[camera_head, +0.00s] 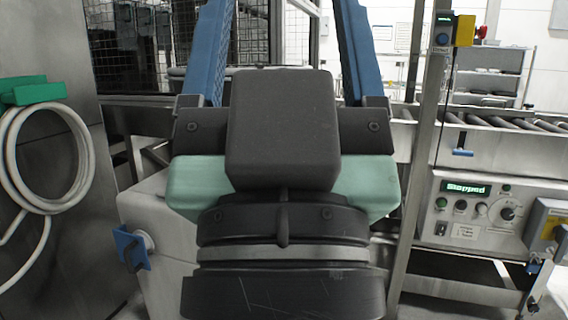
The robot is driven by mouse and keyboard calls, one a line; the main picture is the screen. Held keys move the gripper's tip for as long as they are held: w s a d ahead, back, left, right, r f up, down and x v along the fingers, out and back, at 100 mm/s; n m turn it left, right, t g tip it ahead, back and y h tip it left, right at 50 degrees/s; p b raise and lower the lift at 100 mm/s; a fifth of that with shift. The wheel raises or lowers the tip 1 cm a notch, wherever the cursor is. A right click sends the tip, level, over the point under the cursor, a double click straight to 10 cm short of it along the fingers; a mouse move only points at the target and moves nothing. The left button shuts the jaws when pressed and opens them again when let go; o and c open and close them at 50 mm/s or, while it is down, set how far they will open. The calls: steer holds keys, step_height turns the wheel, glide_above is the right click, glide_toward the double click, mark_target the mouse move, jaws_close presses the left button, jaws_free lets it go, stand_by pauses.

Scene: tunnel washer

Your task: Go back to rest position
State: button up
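My gripper (285,20) fills the middle of the head view, seen from behind. Its dark body stands in front of the camera. Two blue fingers reach up and away from it, well apart. Nothing shows between them except the background of mesh and a bright room. The fingertips run up to the top edge of the picture, so their ends may be cut off.
A control panel (472,215) reading "Stopped" and a roller conveyor (505,128) stand at the right, behind a metal post (425,130). A coiled white hose (82,160) with a green holder (33,91) hangs on a metal wall at the left. Mesh fencing (125,60) stands behind.

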step_height(320, 180, up, 33)
steer(key=p, duration=3.1)
